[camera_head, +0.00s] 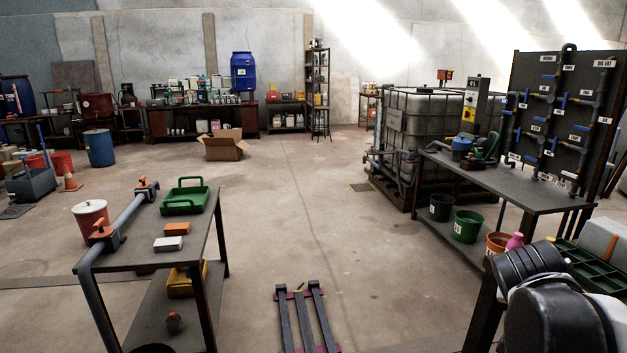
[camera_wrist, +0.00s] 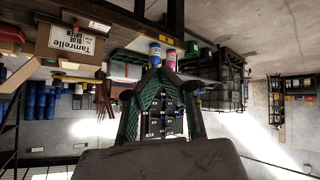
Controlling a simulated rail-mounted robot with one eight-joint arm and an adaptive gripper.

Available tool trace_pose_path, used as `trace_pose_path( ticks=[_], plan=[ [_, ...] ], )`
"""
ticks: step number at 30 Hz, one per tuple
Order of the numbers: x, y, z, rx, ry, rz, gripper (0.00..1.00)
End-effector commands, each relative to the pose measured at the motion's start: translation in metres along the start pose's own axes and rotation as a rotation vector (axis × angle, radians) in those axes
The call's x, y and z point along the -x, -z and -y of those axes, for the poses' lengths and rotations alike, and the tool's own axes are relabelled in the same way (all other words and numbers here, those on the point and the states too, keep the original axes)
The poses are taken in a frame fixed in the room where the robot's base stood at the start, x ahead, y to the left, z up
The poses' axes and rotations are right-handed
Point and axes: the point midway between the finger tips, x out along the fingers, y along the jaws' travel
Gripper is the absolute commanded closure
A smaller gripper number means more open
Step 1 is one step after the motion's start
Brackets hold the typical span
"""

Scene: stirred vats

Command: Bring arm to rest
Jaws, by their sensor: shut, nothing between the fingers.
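My gripper (camera_wrist: 159,73) shows in the middle of the wrist view. Its two dark fingers with green textured inner parts lean together and meet at the tips. Nothing is held between them. A dark panel with small white labels shows through the gap behind the fingers. Part of my arm (camera_head: 555,310), dark grey with black ribbed rings, fills the lower right of the head view. My gripper cannot be made out in the head view. The wrist view is upside down, and the gripper appears clear of nearby things.
A bench (camera_head: 540,192) with buckets beneath and an upright pipe panel (camera_head: 557,110) stand at the right, close to my arm. A caged tank (camera_head: 425,130) stands behind. A table (camera_head: 150,245) with a green tray (camera_head: 184,208) stands at left. The middle floor is mostly clear.

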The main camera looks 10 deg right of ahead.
Motion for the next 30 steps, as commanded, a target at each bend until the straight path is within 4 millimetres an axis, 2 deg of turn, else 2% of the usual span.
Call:
trace_pose_path(
  ticks=[1,6,9,15,21,30],
  plan=[
    [0.018,-0.009,0.018,0.039,0.056,0.018,1.0],
    [0.072,-0.047,0.069,0.181,0.245,0.079,1.0],
    [0.104,-0.072,0.094,0.265,0.358,0.107,1.0],
    [0.153,-0.111,0.123,0.393,0.529,0.141,1.0],
    [0.17,-0.126,0.132,0.44,0.593,0.152,1.0],
    [0.17,-0.126,0.133,0.441,0.594,0.151,1.0]
  ],
)
